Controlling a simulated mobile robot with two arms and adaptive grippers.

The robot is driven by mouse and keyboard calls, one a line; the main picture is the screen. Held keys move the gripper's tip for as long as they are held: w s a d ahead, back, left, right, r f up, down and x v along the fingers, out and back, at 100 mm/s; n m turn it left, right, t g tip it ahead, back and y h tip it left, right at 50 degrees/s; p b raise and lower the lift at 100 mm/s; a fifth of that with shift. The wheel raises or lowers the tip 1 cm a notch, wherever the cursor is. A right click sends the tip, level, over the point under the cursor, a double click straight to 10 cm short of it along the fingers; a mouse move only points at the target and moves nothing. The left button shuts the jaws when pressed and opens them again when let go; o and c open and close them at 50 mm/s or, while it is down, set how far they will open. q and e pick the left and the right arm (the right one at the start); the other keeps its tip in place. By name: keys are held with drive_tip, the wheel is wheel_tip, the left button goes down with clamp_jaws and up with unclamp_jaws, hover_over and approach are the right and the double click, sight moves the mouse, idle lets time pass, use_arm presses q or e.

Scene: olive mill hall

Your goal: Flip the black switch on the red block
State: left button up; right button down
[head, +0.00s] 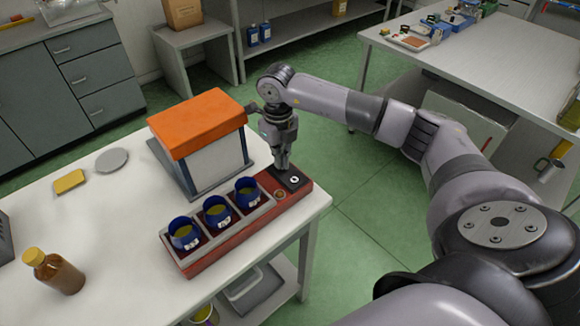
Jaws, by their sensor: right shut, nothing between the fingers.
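The red block (208,260) lies along the right part of the white table, with several blue cups of yellowish liquid set in its tray. The black switch (297,182) sits at the block's far right end, on a dark plate with a small pale round mark. My right gripper (282,168) points down just over the left edge of the dark plate. It is shut and empty. I cannot tell whether its tips touch the plate. The switch's position is too small to tell. My left gripper is not in view.
A box with an orange top (198,120) stands close behind the red block. A brown bottle (55,272), a yellow pad (69,181) and a grey disc (112,160) rest on the left of the table (120,230). Green floor lies beyond the table's right edge.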

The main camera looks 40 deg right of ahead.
drive_tip(key=shift+f, duration=0.2)
drive_tip(key=shift+r+p, duration=2.25)
drive_tip(key=shift+r, duration=1.35)
